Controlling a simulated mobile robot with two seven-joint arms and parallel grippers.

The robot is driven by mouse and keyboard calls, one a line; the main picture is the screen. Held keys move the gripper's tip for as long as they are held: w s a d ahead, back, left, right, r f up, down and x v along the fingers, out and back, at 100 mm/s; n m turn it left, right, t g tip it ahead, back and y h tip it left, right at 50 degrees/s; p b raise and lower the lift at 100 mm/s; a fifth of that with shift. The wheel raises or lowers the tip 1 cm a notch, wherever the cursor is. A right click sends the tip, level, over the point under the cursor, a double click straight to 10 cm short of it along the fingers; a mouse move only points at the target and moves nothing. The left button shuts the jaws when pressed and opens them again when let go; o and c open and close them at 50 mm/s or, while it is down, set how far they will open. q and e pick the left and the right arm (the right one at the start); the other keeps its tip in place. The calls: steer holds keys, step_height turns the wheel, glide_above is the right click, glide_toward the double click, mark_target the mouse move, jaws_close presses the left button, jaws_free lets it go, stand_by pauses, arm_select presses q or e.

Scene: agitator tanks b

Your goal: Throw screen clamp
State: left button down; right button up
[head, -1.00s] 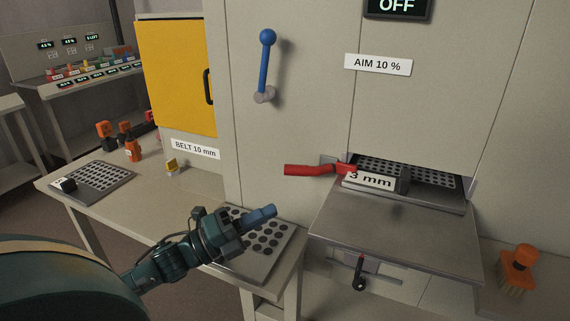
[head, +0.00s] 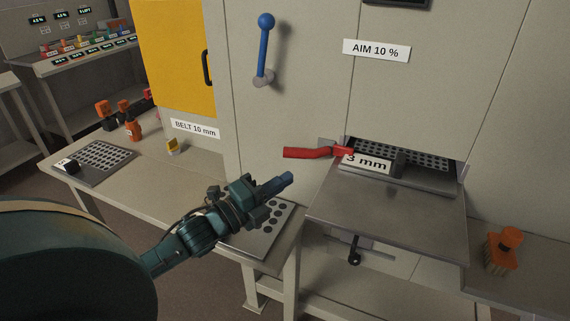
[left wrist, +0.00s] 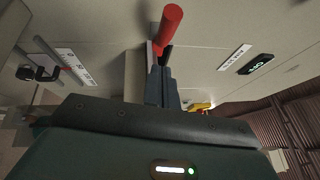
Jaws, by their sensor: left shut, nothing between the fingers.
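The red clamp handle (head: 308,153) sticks out to the left from a grey bracket beside the screen slot in the cabinet front. A screen plate with holes (head: 425,160) lies in the slot, with a "3 mm" label (head: 366,162) and a dark grip on its front. My left gripper (head: 286,180) is shut and empty, just below and left of the red handle, apart from it in the head view. In the left wrist view the red handle (left wrist: 168,24) is beyond the closed fingertips (left wrist: 160,72); whether they touch cannot be told there. My right gripper is out of view.
A flat metal shelf (head: 390,212) juts out below the slot, with a black latch (head: 355,250) under it. A blue lever (head: 265,48) is on the cabinet above. Another perforated plate (head: 262,228) lies on the bench behind my gripper. An orange brush (head: 502,250) stands at right.

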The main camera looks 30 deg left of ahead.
mark_target(305, 152)
arm_select(q)
steer(key=shift+w+a+r+p, duration=0.15)
steer(key=shift+w+a, duration=0.1)
steer(key=shift+w, duration=0.45)
steer(key=shift+w+a+r+p, duration=0.1)
steer(key=shift+w+a, duration=0.2)
steer(key=shift+w, duration=0.35)
steer(key=shift+w+a+r+p, duration=0.15)
steer(key=shift+w+a, duration=0.1)
steer(key=shift+w, duration=0.45)
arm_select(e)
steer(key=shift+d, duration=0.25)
arm_select(q)
steer(key=shift+a+h, duration=0.1)
steer(key=shift+h, duration=0.3)
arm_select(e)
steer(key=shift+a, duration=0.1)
arm_select(q)
steer(key=shift+w+a+m+g+h+b, duration=0.5)
steer(key=shift+w+a+m+h+b, duration=0.35)
steer(key=shift+a, duration=0.2)
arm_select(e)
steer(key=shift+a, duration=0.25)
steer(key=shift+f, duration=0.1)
